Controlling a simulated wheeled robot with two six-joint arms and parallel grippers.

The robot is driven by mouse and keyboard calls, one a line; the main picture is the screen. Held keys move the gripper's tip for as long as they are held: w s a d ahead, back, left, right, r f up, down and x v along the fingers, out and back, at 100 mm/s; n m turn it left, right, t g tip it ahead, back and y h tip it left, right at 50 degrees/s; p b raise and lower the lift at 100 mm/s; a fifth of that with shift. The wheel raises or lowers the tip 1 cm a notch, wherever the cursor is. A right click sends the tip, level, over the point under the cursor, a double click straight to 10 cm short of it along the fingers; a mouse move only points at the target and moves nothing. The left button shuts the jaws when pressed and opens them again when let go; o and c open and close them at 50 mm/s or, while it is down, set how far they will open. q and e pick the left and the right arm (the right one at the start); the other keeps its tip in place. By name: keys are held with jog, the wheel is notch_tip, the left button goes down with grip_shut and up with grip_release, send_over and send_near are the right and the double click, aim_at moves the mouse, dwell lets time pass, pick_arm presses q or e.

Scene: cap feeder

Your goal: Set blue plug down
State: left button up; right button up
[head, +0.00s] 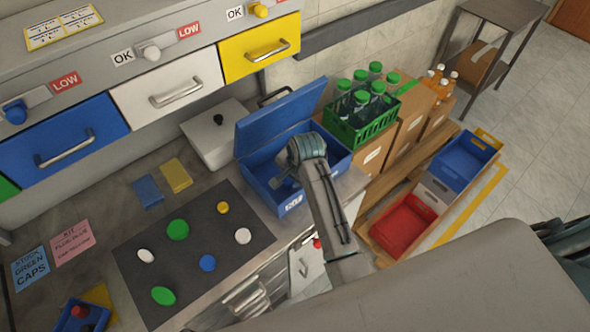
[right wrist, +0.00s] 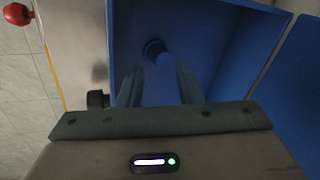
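The blue plug (right wrist: 157,52) is in the right wrist view, inside the open blue box (right wrist: 225,45), just beyond my fingertips. It shows a round head and a short stem; I cannot tell whether it touches the box floor. My right gripper (right wrist: 160,75) is open, its two fingers apart with nothing visible between them. In the head view my right gripper (head: 284,181) reaches down into the blue box (head: 325,172), whose lid stands raised at the back. My arm hides part of the box, and the plug cannot be made out there. My left gripper is not in view.
Left of the box, a dark mat (head: 186,240) holds white, green, yellow and blue caps. A white lidded box (head: 212,140) stands behind it. A green crate (head: 360,125) of bottles and cardboard boxes (head: 410,122) stand to the right. Drawers (head: 170,95) line the back.

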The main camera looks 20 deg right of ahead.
jog(key=a+b+v, duration=0.1)
jog(key=v, duration=0.8)
jog(key=shift+d+b, duration=0.35)
jog(key=shift+d, duration=0.15)
